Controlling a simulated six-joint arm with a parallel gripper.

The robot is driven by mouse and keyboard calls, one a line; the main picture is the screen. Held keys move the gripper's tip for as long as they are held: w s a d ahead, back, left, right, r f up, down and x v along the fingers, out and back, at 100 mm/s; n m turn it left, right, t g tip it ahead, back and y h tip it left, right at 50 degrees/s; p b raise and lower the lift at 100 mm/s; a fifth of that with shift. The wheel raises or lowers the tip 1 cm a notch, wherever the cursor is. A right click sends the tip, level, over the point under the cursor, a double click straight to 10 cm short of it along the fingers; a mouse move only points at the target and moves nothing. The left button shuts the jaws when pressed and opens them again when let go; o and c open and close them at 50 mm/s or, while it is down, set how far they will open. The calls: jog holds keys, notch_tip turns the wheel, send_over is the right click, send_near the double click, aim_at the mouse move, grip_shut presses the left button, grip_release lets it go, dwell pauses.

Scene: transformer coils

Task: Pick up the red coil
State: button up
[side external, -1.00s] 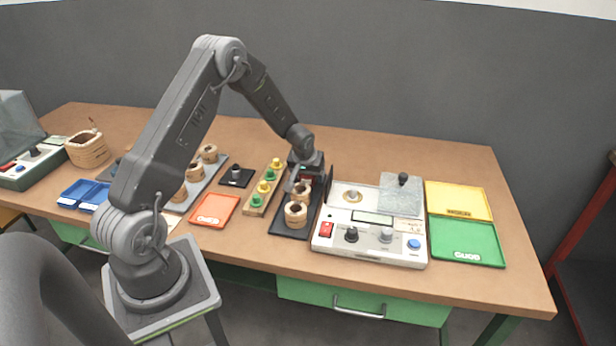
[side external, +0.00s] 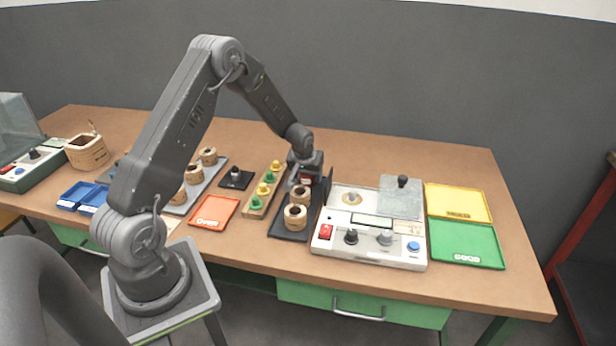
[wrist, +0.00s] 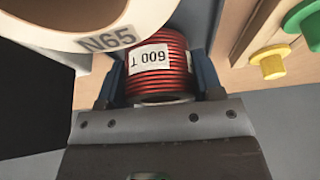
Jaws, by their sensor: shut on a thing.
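The red coil (wrist: 158,66) is in the wrist view, a wound red cylinder with a white label reading "600 T" upside down. My gripper (wrist: 155,85) has a blue finger on each side of it and is shut on it. In the side external view my gripper (side external: 305,180) is over the back end of the black tray (side external: 283,232); the coil is mostly hidden there. Whether the coil touches the tray cannot be told.
Two tan coils (side external: 296,217) stand on the same tray, and one marked "N65" (wrist: 108,38) is very close to the red coil. A tester (side external: 370,245) stands right of the tray. A wooden rack with green and yellow pegs (side external: 263,188) is to the left.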

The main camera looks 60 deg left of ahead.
notch_tip(320, 180, up, 3)
jog(key=shift+r, duration=0.1)
jog(key=s+a+r, duration=0.2)
jog(key=s, duration=0.1)
jog(key=s+a+r, duration=0.2)
jog(key=s, duration=0.1)
jog(key=s+a+r, duration=0.2)
jog(key=s+r, duration=0.1)
jog(key=shift+s+a, duration=0.2)
notch_tip(320, 180, up, 5)
jog(key=w+d, duration=0.7)
jog(key=d, duration=0.3)
jog(key=w+d, duration=0.8)
jog(key=d, duration=0.3)
notch_tip(320, 180, down, 5)
jog(key=shift+f, duration=2.7)
jog(key=shift+f, duration=0.25)
